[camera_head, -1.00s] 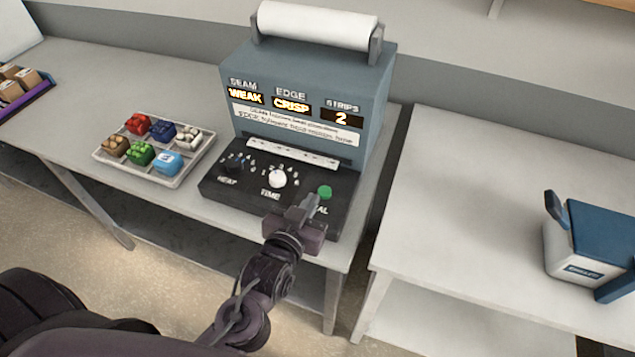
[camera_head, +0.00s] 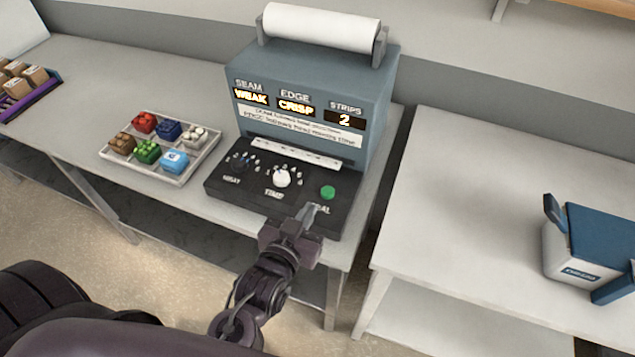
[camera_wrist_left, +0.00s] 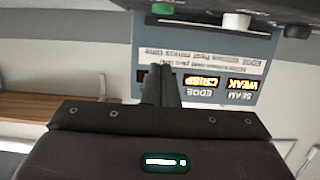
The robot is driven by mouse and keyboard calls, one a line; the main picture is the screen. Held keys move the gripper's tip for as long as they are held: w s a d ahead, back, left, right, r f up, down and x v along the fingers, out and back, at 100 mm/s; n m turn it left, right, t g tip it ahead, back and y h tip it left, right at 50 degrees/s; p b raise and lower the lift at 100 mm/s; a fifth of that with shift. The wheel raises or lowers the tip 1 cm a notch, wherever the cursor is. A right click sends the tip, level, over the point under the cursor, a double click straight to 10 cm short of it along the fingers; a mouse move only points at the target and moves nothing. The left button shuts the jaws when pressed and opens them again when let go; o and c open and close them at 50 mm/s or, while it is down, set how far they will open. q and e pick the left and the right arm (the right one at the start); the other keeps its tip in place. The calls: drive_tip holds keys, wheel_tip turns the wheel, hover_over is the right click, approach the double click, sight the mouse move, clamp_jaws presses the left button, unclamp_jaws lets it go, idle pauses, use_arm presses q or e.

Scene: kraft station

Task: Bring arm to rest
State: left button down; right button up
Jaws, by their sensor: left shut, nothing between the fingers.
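My left gripper (camera_head: 306,214) is shut and empty. In the head view it is at the front edge of the sealing machine's black control panel, just below the green button (camera_head: 327,192). I cannot tell whether it touches the panel. The blue-grey machine (camera_head: 375,100) carries a white roll on top and displays reading SEAM WEAK, EDGE CRISP, STRIPS 2. In the left wrist view the shut fingers (camera_wrist_left: 160,85) point toward the machine's display face (camera_wrist_left: 205,55), which appears upside down. My right gripper is not in view.
A light tray (camera_head: 186,178) with several coloured blocks stands left of the machine. A purple-edged box (camera_head: 40,95) with cartons is at the far left. A blue and white container (camera_head: 575,265) stands on the right table (camera_head: 460,200), which is otherwise clear.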

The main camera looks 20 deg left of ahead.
use_arm(q)
drive_tip(key=s+a+f+m+g, duration=0.1)
drive_tip(key=s+a+g, duration=0.1)
drive_tip(key=s+g, duration=0.35)
drive_tip(key=s+a+f+m+g, duration=0.1)
drive_tip(key=s+a+f+g, duration=0.1)
drive_tip(key=s+g, duration=0.4)
wheel_tip(320, 180, down, 30)
drive_tip(key=g+b, duration=0.2)
drive_tip(key=s+a+f+b, duration=0.1)
drive_tip(key=s+a+f, duration=0.2)
drive_tip(key=s+f, duration=1.7)
drive_tip(key=shift+s+a+f+g+y+b, duration=0.15)
drive_tip(key=shift+s+f+g+y+b, duration=0.25)
drive_tip(key=shift+f, duration=0.35)
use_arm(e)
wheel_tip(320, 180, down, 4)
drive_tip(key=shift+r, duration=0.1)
use_arm(q)
drive_tip(key=shift+w, duration=0.15)
idle(1.0)
